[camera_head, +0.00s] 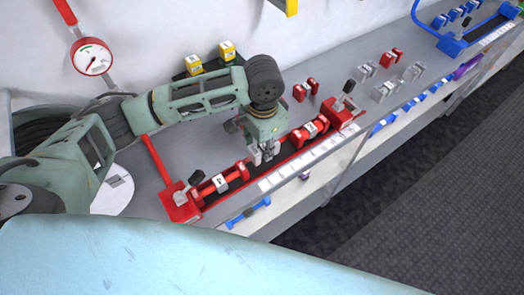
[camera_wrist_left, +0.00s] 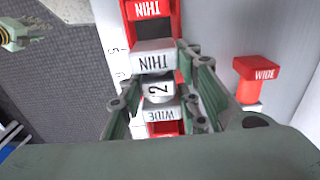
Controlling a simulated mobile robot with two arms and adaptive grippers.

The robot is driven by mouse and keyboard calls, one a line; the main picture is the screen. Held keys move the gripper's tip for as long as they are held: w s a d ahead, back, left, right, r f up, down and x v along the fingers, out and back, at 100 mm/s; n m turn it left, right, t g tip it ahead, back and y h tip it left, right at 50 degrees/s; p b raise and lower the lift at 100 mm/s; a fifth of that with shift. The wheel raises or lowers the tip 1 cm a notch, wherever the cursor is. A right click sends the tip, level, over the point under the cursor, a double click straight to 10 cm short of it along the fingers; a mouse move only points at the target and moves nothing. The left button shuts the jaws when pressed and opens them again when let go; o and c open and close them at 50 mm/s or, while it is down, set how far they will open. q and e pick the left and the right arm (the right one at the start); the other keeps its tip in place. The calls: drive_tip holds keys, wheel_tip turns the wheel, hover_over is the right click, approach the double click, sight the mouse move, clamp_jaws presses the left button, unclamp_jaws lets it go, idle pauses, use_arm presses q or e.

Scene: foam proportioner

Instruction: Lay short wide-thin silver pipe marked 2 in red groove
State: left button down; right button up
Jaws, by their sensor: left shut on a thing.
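My left gripper (camera_head: 262,157) reaches down over the middle of the red groove (camera_head: 181,208) in the head view. It is shut on the short silver pipe marked 2 (camera_wrist_left: 157,88), which shows between its fingers in the left wrist view. The pipe's ends read THIN and WIDE. It lines up with a red THIN end (camera_wrist_left: 148,10) above it and red below it. Whether it touches the groove's bottom I cannot tell. In the head view, the gripper mostly hides it. My right gripper is not in view.
A red pipe marked 4 (camera_head: 221,183) and another red pipe (camera_head: 309,131) lie in the groove, either side of my gripper. Red and silver pipes (camera_head: 365,70) stand behind to the right. A blue groove (camera_head: 450,46) is at the far right. A gauge (camera_head: 92,58) hangs at left.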

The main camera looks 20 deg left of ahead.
sight(262, 146)
use_arm(q)
drive_tip(key=shift+s+f, duration=0.2)
wheel_tip(262, 146, down, 3)
drive_tip(key=shift+f+p, duration=0.15)
drive_tip(key=shift+p, duration=0.35)
drive_tip(key=shift+f, duration=0.3)
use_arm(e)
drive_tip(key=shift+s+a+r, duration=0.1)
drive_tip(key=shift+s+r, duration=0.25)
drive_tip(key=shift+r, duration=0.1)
use_arm(q)
drive_tip(key=c, duration=1.3)
unclamp_jaws()
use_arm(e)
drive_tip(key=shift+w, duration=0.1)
use_arm(q)
wheel_tip(262, 146, up, 12)
drive_tip(key=shift+r+b, duration=0.1)
drive_tip(key=shift+b, duration=0.95)
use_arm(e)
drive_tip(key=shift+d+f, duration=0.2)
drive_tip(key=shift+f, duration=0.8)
